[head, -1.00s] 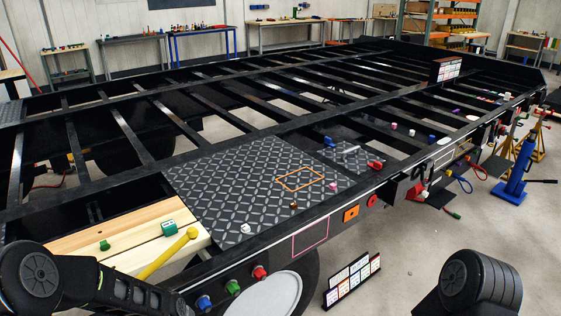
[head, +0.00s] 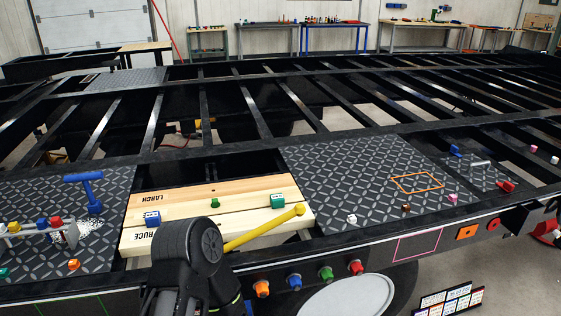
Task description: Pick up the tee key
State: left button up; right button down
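A blue T-shaped tool, which looks like the tee key (head: 91,191), stands upright on the dark diamond-patterned plate (head: 30,192) at the left of the head view. Its crossbar is at the top and its lower end touches or enters the plate; I cannot tell which. Only dark links of my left arm show at the bottom, to the right of the tee key. Neither of my grippers is in view.
Right of the tee key are wooden planks (head: 180,205) with small blocks and a yellow bar (head: 262,229). A rack with coloured knobs (head: 42,225) stands in front of the key. Coloured knobs (head: 326,274) line the trailer's side. Open gaps lie between the black beams.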

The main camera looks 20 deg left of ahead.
aim_at(95, 206)
jog(key=u, duration=1.15)
